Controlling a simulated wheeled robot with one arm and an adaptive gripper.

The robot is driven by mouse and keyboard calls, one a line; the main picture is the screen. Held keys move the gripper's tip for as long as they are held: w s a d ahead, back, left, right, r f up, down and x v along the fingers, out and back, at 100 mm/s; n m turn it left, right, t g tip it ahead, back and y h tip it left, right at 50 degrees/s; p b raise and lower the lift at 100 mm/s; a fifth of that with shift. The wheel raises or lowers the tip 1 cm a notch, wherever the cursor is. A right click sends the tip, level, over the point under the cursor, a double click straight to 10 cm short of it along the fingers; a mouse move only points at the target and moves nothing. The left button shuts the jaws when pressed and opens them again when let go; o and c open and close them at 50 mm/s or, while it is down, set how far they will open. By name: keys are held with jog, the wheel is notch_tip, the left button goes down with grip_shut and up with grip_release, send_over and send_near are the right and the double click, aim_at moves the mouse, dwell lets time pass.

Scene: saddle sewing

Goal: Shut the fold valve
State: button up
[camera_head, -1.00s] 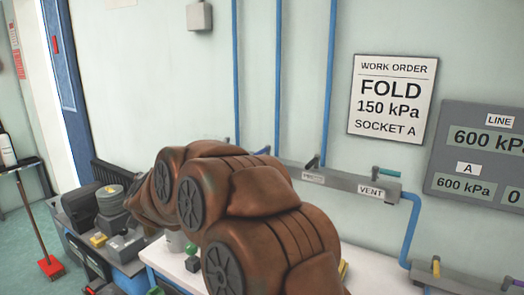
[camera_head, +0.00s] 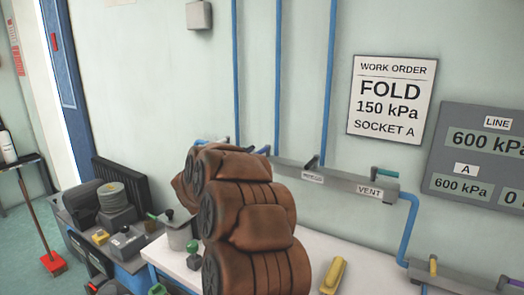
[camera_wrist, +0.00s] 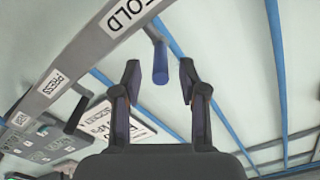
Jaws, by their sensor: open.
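In the wrist view a grey manifold bar (camera_wrist: 75,62) carries a FOLD label (camera_wrist: 128,14). A blue lever handle (camera_wrist: 159,62) sticks out beside that label. My gripper (camera_wrist: 160,78) is open, with one finger on each side of the lever and a visible gap on both sides. Depth between fingertips and lever is hard to judge. In the head view the manifold (camera_head: 340,182) runs along the wall, with a VENT label (camera_head: 369,191). My brown arm hides my gripper and the FOLD part there.
A work order sign (camera_head: 391,100) reads FOLD 150 kPa, SOCKET A. A gauge panel (camera_head: 475,160) shows LINE 600 kPa and A 600 kPa. Blue pipes (camera_head: 327,85) run up the wall. A white table (camera_head: 365,265) below holds a yellow object (camera_head: 333,276).

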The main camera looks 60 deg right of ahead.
aim_at(262, 151)
jog(key=shift+w+d+p, duration=0.1)
jog(key=shift+d+p, duration=0.5)
jog(key=shift+d, duration=1.95)
jog(key=shift+c, duration=0.3)
grip_shut()
